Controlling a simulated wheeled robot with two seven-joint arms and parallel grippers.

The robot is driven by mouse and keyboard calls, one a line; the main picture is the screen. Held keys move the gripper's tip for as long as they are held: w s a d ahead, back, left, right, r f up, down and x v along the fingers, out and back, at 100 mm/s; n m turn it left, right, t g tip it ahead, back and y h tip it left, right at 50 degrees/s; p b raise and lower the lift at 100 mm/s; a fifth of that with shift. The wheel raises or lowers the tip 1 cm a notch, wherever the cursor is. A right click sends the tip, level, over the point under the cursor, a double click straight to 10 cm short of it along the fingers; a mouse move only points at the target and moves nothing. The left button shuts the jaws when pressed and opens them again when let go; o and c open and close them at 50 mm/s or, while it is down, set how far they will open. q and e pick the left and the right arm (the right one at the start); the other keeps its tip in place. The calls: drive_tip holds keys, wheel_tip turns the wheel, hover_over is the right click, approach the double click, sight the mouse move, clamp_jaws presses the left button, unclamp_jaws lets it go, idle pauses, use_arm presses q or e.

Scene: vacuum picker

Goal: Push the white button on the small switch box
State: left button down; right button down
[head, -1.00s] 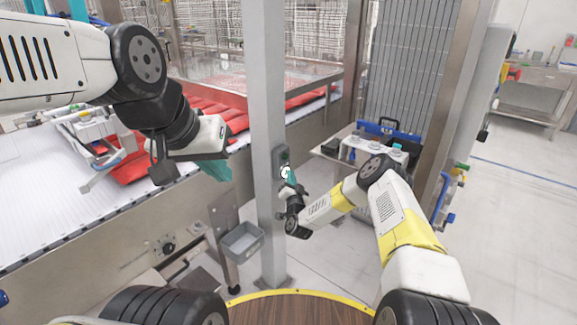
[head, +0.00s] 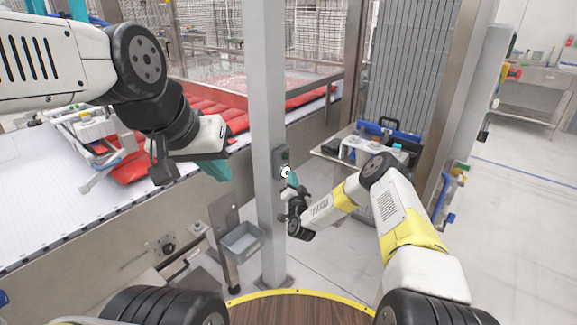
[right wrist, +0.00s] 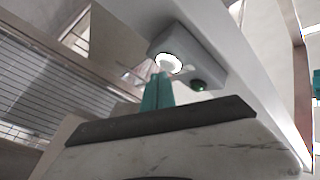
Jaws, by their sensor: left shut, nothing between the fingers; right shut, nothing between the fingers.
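The small grey switch box (head: 282,158) is fixed to the grey post (head: 262,110) in the head view. Its white button (head: 286,171) is low on the box. In the right wrist view the switch box (right wrist: 190,55) shows the lit white button (right wrist: 168,63) and a dark green button (right wrist: 198,85). My right gripper (head: 292,181) is shut and empty, its teal fingertips right at the white button; they also show in the right wrist view (right wrist: 160,80). I cannot tell whether they touch it. My left gripper (head: 217,168) is shut and empty, over the conveyor's side.
A white conveyor (head: 60,200) with red packages (head: 215,103) runs at the left. A grey bin (head: 241,240) hangs left of the post's foot. A small cart (head: 330,150) stands behind my right arm. The floor at the right is clear.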

drive_tip(key=shift+s+d, duration=0.8)
drive_tip(key=shift+d, duration=0.3)
drive_tip(key=shift+s+d, duration=0.8)
drive_tip(key=shift+d, duration=0.3)
